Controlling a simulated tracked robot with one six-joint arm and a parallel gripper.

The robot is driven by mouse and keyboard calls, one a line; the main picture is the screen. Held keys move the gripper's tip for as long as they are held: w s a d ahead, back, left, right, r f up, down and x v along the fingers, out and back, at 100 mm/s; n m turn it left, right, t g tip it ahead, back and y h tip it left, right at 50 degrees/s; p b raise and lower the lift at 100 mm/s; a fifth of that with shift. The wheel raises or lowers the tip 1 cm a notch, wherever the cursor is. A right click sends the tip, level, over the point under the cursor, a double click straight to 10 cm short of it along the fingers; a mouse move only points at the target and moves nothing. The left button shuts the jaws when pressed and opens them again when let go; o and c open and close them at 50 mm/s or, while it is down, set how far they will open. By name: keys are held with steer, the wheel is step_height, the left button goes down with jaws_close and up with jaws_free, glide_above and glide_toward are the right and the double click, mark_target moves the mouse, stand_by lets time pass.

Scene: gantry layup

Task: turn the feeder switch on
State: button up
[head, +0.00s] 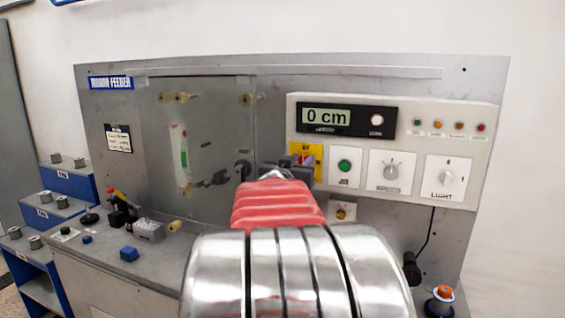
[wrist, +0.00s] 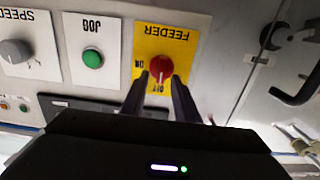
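The feeder switch is a red rotary knob (wrist: 160,67) on a yellow plate (wrist: 181,42) marked FEEDER, upside down in the wrist view. ON is lettered at its left and OFF below it in that view. The knob's pointer is too small to read surely. My gripper (wrist: 160,79) is open, with its two dark fingertips on either side of the knob's lower part; I cannot tell whether they touch it. In the head view my gripper (head: 288,172) covers part of the yellow plate (head: 318,161) and hides most of the knob.
The green JOG button (wrist: 93,58) and grey SPEED knob (wrist: 15,51) sit beside the feeder plate. A display (head: 327,116) reads 0 cm above. A dark handle (wrist: 297,88) sticks out nearby. A LIGHT switch (head: 445,178) is at the right.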

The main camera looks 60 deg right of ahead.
jaws_close()
steer(key=shift+a, duration=0.3)
steer(key=shift+d, duration=0.15)
